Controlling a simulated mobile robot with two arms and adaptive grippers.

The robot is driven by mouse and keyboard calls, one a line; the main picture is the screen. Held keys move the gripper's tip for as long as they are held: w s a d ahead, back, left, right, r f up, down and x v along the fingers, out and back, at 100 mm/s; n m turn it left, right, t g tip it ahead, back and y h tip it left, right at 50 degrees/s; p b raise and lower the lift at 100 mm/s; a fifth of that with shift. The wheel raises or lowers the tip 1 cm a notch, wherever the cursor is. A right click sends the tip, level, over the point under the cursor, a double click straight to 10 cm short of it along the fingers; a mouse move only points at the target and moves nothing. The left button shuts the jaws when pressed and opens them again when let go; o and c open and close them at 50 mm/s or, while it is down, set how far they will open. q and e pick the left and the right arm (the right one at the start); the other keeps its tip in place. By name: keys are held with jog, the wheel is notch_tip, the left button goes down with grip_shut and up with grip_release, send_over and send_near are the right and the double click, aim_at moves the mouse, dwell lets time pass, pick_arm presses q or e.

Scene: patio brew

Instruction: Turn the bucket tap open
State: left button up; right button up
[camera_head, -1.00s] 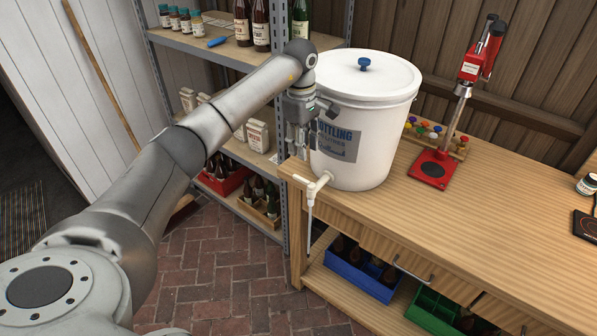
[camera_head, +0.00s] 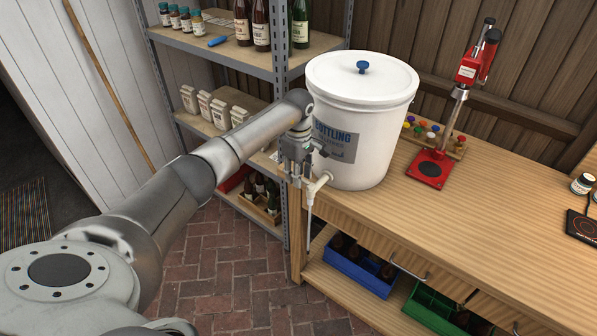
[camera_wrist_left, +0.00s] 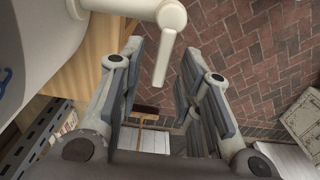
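The white bottling bucket (camera_head: 355,115) stands at the left end of the wooden bench, its lid with a blue knob on. Its cream tap (camera_head: 320,185) sticks out low on the near side, with a thin spout or tube hanging below. My left gripper (camera_head: 296,180) is just left of the tap, pointing down. In the left wrist view the tap (camera_wrist_left: 171,15) is at the top, and its lever (camera_wrist_left: 163,60) appears between the open fingers of my gripper (camera_wrist_left: 161,58). I see no clear contact. My right gripper is out of view.
The metal shelf (camera_head: 278,75) with bottles stands behind my left arm, close to the bench (camera_head: 460,230). A red bottle capper (camera_head: 430,168) stands right of the bucket. Blue (camera_head: 350,268) and green crates (camera_head: 430,305) sit under the bench.

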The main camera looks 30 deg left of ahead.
pick_arm(q)
grip_shut()
jog(key=shift+s+n, duration=0.15)
jog(key=shift+n, duration=0.15)
jog(key=shift+s+d+n+b, duration=0.2)
jog(key=shift+s+d+n, duration=0.45)
jog(key=shift+n, duration=1.85)
jog(key=shift+s+d+n+b, duration=0.3)
jog(key=shift+s+n, duration=0.5)
jog(key=shift+n, duration=1.7)
jog(key=shift+s+d+n+b, duration=0.1)
jog(key=shift+s+d+n, duration=0.6)
jog(key=shift+n, duration=1.8)
